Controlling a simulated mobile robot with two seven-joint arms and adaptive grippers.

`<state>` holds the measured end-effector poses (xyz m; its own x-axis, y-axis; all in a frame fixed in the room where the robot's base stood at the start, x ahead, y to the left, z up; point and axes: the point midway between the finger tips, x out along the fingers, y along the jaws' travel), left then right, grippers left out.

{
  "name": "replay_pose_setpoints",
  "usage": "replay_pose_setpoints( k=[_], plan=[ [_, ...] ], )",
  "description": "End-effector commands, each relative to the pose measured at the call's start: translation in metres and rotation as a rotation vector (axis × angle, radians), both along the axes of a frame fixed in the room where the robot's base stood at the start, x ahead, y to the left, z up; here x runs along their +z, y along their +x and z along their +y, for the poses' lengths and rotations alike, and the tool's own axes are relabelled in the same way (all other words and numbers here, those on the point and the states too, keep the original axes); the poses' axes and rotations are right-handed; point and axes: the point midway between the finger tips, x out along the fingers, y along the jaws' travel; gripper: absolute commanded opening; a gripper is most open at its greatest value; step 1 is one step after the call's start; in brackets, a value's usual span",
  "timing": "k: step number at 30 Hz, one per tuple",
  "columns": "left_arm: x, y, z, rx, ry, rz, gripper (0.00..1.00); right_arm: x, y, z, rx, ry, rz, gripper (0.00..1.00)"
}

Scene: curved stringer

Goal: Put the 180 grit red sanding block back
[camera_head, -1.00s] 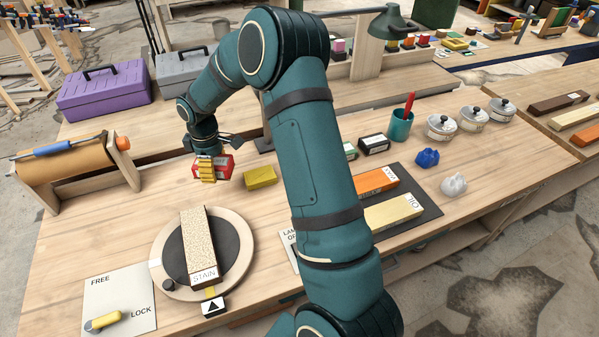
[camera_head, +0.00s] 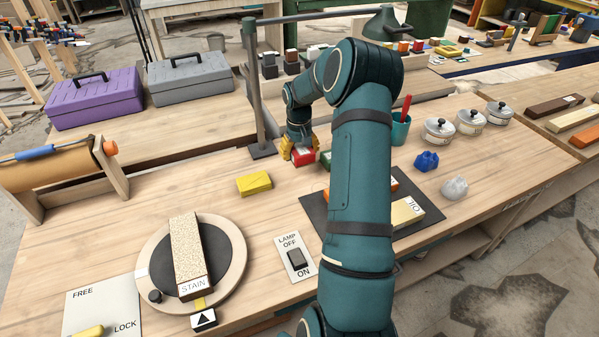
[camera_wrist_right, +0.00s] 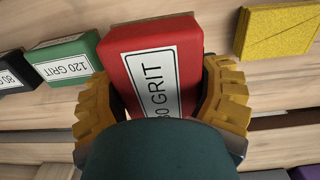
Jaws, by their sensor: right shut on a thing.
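The red sanding block (camera_head: 303,155) is between the yellow fingers of my right gripper (camera_head: 299,148), near the back of the bench. In the right wrist view the red block (camera_wrist_right: 152,62) fills the space between both fingers of the gripper (camera_wrist_right: 160,100), its GRIT label partly hidden by my wrist. A green 120 grit block (camera_wrist_right: 66,62) and a black 80 grit block (camera_wrist_right: 14,72) lie beside it to the left in that view. In the head view the green block (camera_head: 325,158) is mostly hidden behind my arm. My left gripper is out of view.
A yellow block (camera_head: 254,184) lies left of the red one, also in the wrist view (camera_wrist_right: 278,34). The lamp post (camera_head: 259,100) stands just behind. A turntable (camera_head: 232,250) bears the STAIN board. A dark mat (camera_head: 315,212) lies partly under my arm's view.

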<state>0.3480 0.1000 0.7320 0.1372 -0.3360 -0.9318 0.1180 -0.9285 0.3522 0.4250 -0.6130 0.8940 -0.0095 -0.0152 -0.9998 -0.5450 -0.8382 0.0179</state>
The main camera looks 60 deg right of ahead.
Motion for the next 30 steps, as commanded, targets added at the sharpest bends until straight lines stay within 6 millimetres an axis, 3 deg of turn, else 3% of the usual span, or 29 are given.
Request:
replay_pose_setpoints(
  k=[3,15,27,28,30],
  plan=[
    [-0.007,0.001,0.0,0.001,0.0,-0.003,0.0,-0.025,0.0,0.001,0.001,0.002,0.002,0.36],
    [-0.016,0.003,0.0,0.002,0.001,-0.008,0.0,-0.07,0.0,0.001,0.003,0.002,0.001,0.36],
    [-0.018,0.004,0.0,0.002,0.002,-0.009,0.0,-0.075,0.001,0.0,0.003,0.0,0.0,0.36],
    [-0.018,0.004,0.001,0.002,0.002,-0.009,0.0,-0.075,0.0,0.001,0.003,0.0,0.0,0.76],
    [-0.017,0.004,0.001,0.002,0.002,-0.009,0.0,-0.075,0.0,0.0,0.003,0.0,0.0,1.0]
  ],
)
